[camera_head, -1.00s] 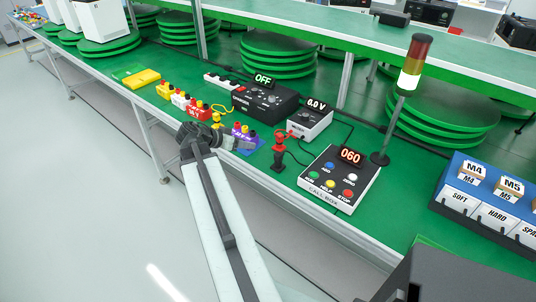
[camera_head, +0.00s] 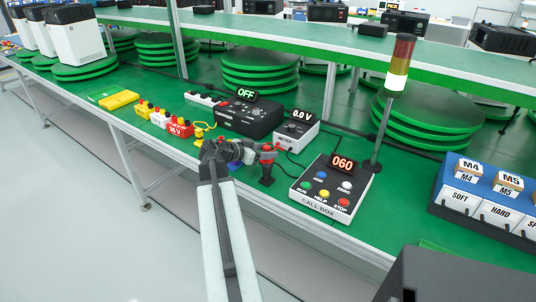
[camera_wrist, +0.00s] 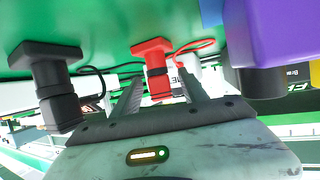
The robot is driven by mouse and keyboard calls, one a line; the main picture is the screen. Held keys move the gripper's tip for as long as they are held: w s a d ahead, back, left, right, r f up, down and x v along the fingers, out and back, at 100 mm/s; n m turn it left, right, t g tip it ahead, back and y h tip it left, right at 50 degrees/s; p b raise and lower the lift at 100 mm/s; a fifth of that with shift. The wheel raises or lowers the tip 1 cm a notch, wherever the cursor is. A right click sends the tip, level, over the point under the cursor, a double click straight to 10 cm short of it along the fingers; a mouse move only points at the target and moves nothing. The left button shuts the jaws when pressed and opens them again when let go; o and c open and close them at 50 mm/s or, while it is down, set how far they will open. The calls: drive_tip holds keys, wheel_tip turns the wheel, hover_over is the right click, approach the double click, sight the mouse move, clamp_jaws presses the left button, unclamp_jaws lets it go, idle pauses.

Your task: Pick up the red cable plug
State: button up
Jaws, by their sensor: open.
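The red cable plug (camera_wrist: 153,66) stands in the wrist view between and just beyond the two finger tips of my gripper (camera_wrist: 160,84). Its red cable runs off to the right. A black plug (camera_wrist: 56,88) stands to its left, outside the fingers. In the head view the red plug (camera_head: 267,149) shows at the end of my gripper (camera_head: 256,152), above a black part with a red band (camera_head: 266,174). My gripper is open, and nothing is seen held in it. Contact between fingers and plug cannot be told.
A purple block (camera_wrist: 275,35) is close on the right in the wrist view. The call box (camera_head: 330,188) stands right of the plugs, the 0.0 V meter (camera_head: 296,134) behind them. A red terminal block (camera_head: 179,129) is to the left. A signal lamp post (camera_head: 385,125) rises behind the call box.

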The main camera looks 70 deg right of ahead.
drive_tip(key=b+x, duration=0.1)
drive_tip(key=x, duration=0.2)
drive_tip(key=shift+s+d+f, duration=0.15)
drive_tip(key=shift+d+f, duration=0.05)
drive_tip(key=shift+f, duration=0.1)
drive_tip(key=shift+r, duration=0.1)
clamp_jaws()
drive_tip(key=shift+r, duration=0.1)
drive_tip(key=shift+r+p, duration=0.3)
drive_tip(key=shift+p, duration=0.25)
wheel_tip(320, 180, up, 3)
drive_tip(key=p, duration=0.3)
drive_tip(key=shift+r, duration=0.15)
drive_tip(key=w+a, duration=0.2)
drive_tip(key=a, duration=0.2)
drive_tip(key=w+a, duration=0.3)
drive_tip(key=a, duration=0.2)
drive_tip(key=w+a+r+p, duration=0.1)
drive_tip(key=w+a, duration=0.1)
drive_tip(key=a, duration=0.3)
drive_tip(key=shift+w+a, duration=0.1)
drive_tip(key=shift+w, duration=0.25)
